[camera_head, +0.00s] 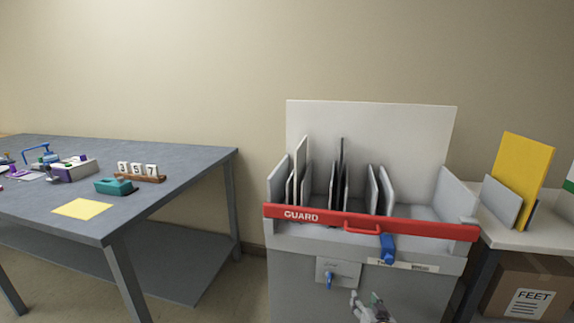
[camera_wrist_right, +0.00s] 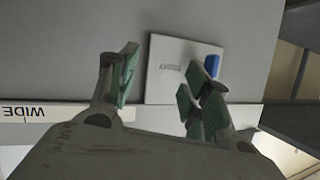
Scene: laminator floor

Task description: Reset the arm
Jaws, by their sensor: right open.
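My right gripper (camera_head: 372,306) is at the bottom edge of the head view, low in front of the grey laminator cabinet (camera_head: 300,243). In the right wrist view its green-padded fingers (camera_wrist_right: 160,88) are apart with nothing between them. A pale switch plate (camera_wrist_right: 170,55) with a blue lever (camera_wrist_right: 212,65) lies beyond the fingertips. The same plate (camera_head: 350,270) and blue lever (camera_head: 330,281) show on the cabinet front in the head view, up and left of the gripper. I cannot tell whether the gripper touches the cabinet. My left gripper is not in view.
A red guard bar (camera_head: 410,225) crosses the cabinet front, with a blue latch (camera_head: 388,248) below it. Panels stand in slots behind it. A grey table (camera_head: 160,205) with small items is at left. A side table (camera_head: 500,236) stands at right above a cardboard box (camera_head: 550,277).

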